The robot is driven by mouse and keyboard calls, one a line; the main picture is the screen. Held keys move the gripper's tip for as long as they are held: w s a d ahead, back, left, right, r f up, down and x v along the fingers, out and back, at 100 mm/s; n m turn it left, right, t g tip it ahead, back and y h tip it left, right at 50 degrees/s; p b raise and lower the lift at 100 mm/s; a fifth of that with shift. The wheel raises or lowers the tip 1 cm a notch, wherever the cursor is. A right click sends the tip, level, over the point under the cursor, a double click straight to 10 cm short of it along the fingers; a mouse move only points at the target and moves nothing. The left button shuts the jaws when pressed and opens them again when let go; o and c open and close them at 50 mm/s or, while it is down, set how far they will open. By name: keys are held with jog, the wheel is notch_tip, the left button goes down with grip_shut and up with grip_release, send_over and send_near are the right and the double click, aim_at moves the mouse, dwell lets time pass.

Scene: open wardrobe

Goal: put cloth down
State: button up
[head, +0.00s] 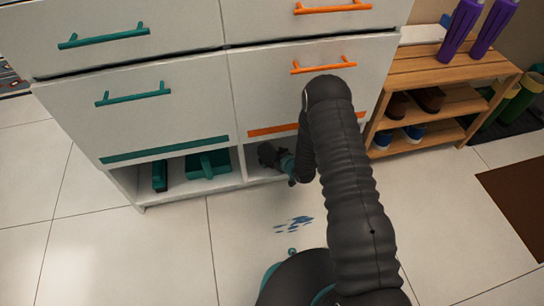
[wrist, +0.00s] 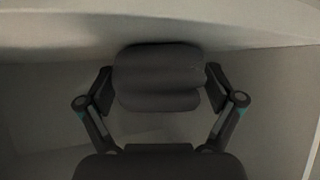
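My gripper (head: 284,163) reaches into the low open compartment (head: 252,177) on the right of the white cabinet, below the orange-handled drawers. In the wrist view, a dark grey, rounded, folded-looking bundle, which I take for the cloth (wrist: 160,78), sits between the two fingers of my gripper. The fingers press against its left and right sides. Pale compartment walls surround it. Whether the cloth touches the compartment floor I cannot tell. In the head view, my arm hides part of the compartment.
A teal dustpan-like item (head: 208,165) and a teal and dark item (head: 160,176) lie in the left compartment. A wooden shoe rack (head: 432,72) stands at the right. Blue marks (head: 295,224) are on the tiled floor. A brown mat (head: 518,205) lies far right.

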jog(key=shift+r, duration=0.2)
jog(key=p+v, duration=0.1)
jog(key=v, duration=1.1)
jog(key=shift+f, duration=0.1)
